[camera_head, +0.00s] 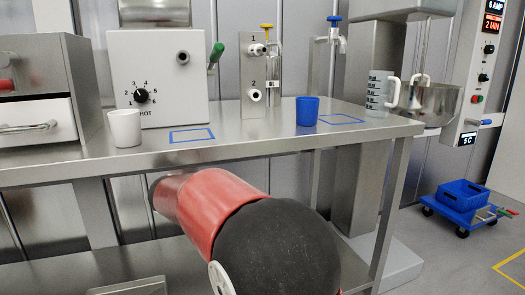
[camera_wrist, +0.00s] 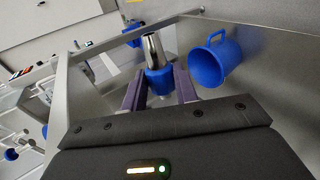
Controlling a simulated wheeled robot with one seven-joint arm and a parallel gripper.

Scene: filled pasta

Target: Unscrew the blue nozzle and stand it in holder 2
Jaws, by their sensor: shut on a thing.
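In the wrist view, my gripper (camera_wrist: 158,88) is shut on the blue nozzle, with a dark finger on each side. The nozzle has a blue collar (camera_wrist: 158,80) and a bare metal tube (camera_wrist: 153,48) pointing away from the fingers. I cannot tell whether it is screwed to anything. In the head view, an upright metal plate (camera_head: 254,70) carries the numbers 1 and 2, each beside a round fitting. The fitting at 2 (camera_head: 254,95) looks empty; I cannot tell if it is holder 2. My gripper is hidden behind my arm in the head view.
A blue mug (camera_wrist: 213,62) is close to the right of my gripper in the wrist view. On the steel counter (camera_head: 240,148) stand a white cup (camera_head: 125,128), a blue cup (camera_head: 307,111) and a measuring jug (camera_head: 381,92). A blue cart (camera_head: 460,202) stands on the floor at right.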

